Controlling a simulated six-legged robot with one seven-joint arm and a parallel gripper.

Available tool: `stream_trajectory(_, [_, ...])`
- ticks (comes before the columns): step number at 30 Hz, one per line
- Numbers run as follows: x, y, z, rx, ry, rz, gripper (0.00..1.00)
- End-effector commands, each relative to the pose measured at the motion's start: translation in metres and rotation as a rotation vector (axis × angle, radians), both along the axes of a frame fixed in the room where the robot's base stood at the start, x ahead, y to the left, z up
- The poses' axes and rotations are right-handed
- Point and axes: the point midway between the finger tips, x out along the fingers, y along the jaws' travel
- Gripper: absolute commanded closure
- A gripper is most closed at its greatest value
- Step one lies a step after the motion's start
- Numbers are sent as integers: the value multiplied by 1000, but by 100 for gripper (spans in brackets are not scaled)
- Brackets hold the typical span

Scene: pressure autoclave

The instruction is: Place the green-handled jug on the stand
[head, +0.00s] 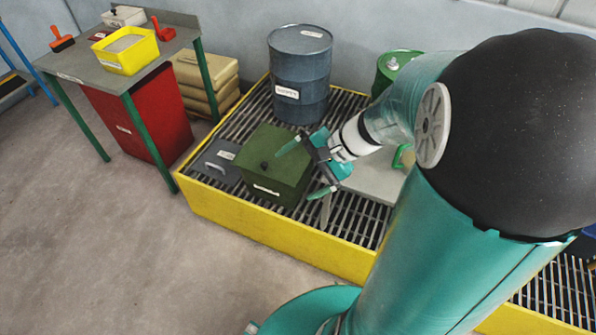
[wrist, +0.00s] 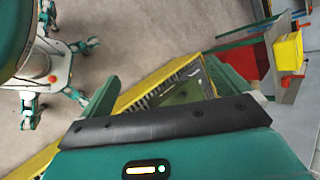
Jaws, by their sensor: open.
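A small green handle-like part (head: 404,157) shows beside my forearm in the head view, at the far edge of a grey flat-topped stand (head: 372,183). It may belong to the green-handled jug; the rest is hidden behind my arm. The stand is on the grated yellow platform and partly covered by my arm. My gripper (head: 306,170) is open and empty, with its fingers spread over the right side of a dark green box (head: 262,150). In the wrist view my gripper (wrist: 158,92) also shows open, with no jug in view.
The yellow-edged grated platform (head: 270,238) also holds a blue-grey drum (head: 300,80), a green drum (head: 393,62) and a grey lidded case (head: 217,160). A workbench (head: 85,68) with a yellow bin (head: 125,50) stands at left. The floor in front is clear.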

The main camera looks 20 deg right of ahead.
Motion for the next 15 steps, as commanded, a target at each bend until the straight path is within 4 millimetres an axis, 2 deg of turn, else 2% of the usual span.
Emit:
stream_trajectory(1, [-8, 13, 10, -85, -19, 82, 0])
stream_trajectory(6, [-38, 38, 36, -365, -88, 327, 0])
stream_trajectory(15, [-79, 53, 93, -830, -322, 654, 0])
